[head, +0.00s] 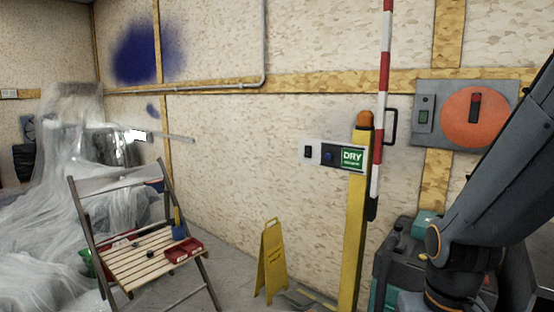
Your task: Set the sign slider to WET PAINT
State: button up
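The sign slider (342,167) is a small white and grey panel on the wall, right of the middle in the head view. A green plate reading DRY (352,157) shows at its right end, with smaller print below that I cannot read. A blue knob (329,156) sits to the left of the green plate. No WET PAINT wording shows. My arm rises along the right edge and leaves the picture. My gripper is not in view.
A yellow post (354,240) with an orange lamp and a red-and-white pole (380,115) stand at the panel's right end. A yellow floor sign (271,262) stands below. A wooden folding chair (145,255) with a red tray and sheeted things are at left. An orange disc (462,128) is on the wall.

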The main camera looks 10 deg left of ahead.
aim_at(331, 155)
jog(key=u, duration=0.25)
jog(key=k, duration=0.65)
jog(key=u, duration=0.45)
jog(key=i, duration=0.95)
jog(key=z, duration=0.4)
jog(key=i, duration=0.75)
jog(key=z, duration=0.65)
